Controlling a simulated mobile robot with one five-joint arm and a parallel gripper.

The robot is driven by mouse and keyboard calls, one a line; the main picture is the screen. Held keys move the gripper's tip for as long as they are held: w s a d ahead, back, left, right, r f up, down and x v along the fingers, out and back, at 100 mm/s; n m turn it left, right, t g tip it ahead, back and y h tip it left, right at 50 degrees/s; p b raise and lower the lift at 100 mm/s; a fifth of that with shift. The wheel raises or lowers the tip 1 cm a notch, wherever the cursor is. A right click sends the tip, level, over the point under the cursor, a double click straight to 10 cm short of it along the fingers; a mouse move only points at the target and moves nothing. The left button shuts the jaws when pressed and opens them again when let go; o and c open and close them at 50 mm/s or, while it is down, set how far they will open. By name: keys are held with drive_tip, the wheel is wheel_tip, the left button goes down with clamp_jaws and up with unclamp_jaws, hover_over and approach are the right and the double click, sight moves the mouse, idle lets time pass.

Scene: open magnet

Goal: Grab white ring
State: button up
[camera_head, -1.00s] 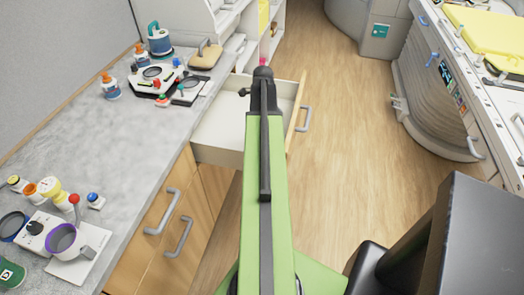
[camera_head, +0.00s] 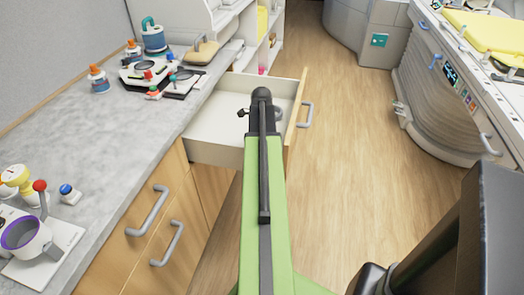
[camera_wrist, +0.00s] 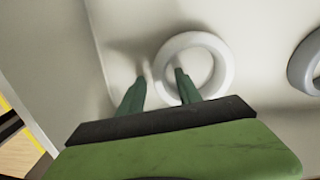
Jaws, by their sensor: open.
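A white ring (camera_wrist: 223,68) lies on the pale floor of the open drawer in the wrist view. My gripper (camera_wrist: 160,74) is open, with two dark green fingers pointing at the ring. The right finger overlaps the ring's opening, and the left finger is just outside its left side. The ring's left wall shows between the fingers; I cannot tell whether they touch it. In the head view, my arm reaches over the open drawer (camera_head: 215,130). The ring and fingertips are hidden there.
A grey ring (camera_wrist: 303,62) lies to the right of the white one. The drawer's front panel with its handle (camera_head: 305,114) stands right of my arm. The counter (camera_head: 110,125) at left holds bottles and devices. The wooden floor (camera_head: 350,150) at right is clear.

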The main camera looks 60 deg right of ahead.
clamp_jaws()
idle(0.6)
